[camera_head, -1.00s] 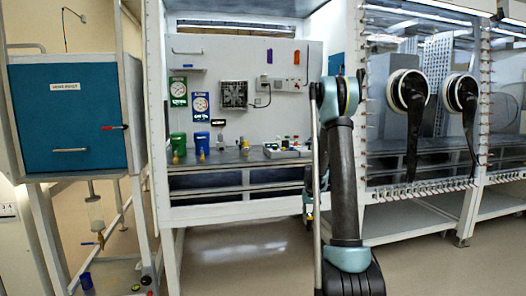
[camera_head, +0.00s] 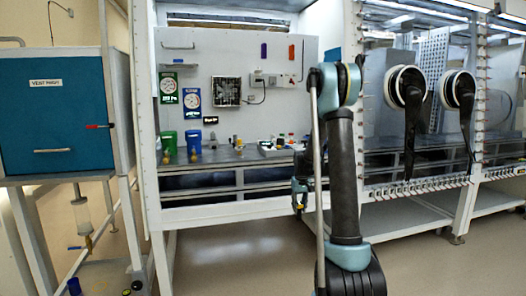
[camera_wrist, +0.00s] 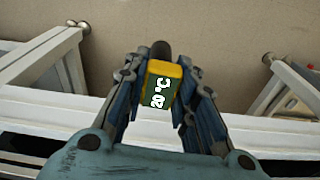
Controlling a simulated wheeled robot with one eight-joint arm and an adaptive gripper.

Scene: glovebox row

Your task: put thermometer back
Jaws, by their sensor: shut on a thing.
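The thermometer (camera_wrist: 162,88) is a yellow block with a green face reading "20 °C" and a dark rounded end pointing away from me. In the wrist view my gripper (camera_wrist: 162,72) is shut on it, with one finger on each side. It is held in the air above a white rail or edge. In the head view my gripper (camera_head: 300,194) shows small and dark, left of my arm and in front of the bench's right part.
An open bench (camera_head: 215,208) stands ahead, carrying a green bin (camera_head: 169,143), a blue bin (camera_head: 193,142) and small coloured items. A blue vent cabinet (camera_head: 58,118) is at left. Gloveboxes with black gloves (camera_head: 412,120) stand at right. The floor before the bench is clear.

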